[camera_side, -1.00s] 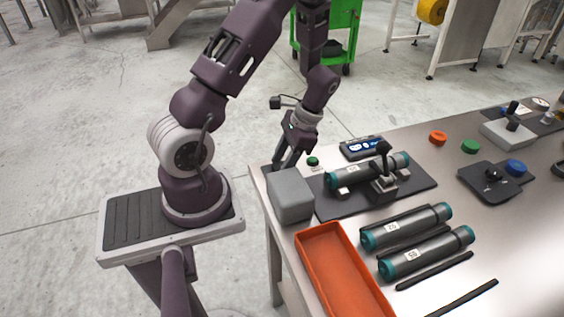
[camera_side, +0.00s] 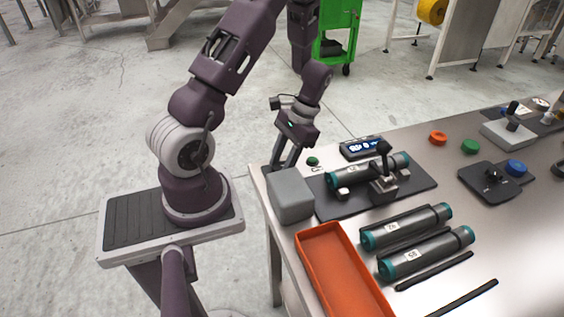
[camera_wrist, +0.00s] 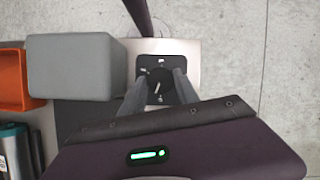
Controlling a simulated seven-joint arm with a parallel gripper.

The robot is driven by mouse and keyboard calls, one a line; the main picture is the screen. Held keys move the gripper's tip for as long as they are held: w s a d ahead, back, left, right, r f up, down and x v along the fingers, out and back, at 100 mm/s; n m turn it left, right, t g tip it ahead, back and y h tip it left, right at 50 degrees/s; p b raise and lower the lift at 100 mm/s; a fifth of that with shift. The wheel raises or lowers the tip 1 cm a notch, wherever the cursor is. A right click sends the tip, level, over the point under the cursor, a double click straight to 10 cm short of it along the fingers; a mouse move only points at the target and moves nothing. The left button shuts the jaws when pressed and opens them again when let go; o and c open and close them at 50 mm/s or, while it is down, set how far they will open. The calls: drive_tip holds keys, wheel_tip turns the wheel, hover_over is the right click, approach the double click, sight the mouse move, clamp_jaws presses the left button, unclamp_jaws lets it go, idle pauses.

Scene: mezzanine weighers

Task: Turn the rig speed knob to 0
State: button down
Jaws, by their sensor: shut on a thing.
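The rig speed knob (camera_wrist: 159,82) is a dark round knob with a white pointer line, on a black dial plate (camera_wrist: 158,60) with small white marks. In the wrist view the line runs slightly tilted, lower end to the left; the marks are too small to read. My gripper (camera_wrist: 159,91) is shut on the knob, one finger on each side. In the side view my gripper (camera_side: 280,166) points down at the table's near left corner, behind the grey block, which hides the knob. The rig's blue-lit display (camera_side: 362,147) has digits I cannot read surely.
A grey block (camera_side: 290,195) stands right beside my fingers. The rig holds a dark cylinder with teal ends (camera_side: 345,177). A green button (camera_side: 312,161) is close by. An orange tray (camera_side: 322,232) and two more cylinders (camera_side: 400,228) lie in front.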

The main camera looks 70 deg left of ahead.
drive_tip(key=shift+a+n+h, duration=0.15)
drive_tip(key=shift+n+h, duration=0.55)
drive_tip(key=shift+n, duration=1.2)
drive_tip(key=shift+t, duration=0.3)
drive_tip(key=c, duration=1.2)
unclamp_jaws()
drive_tip(key=v, duration=0.7)
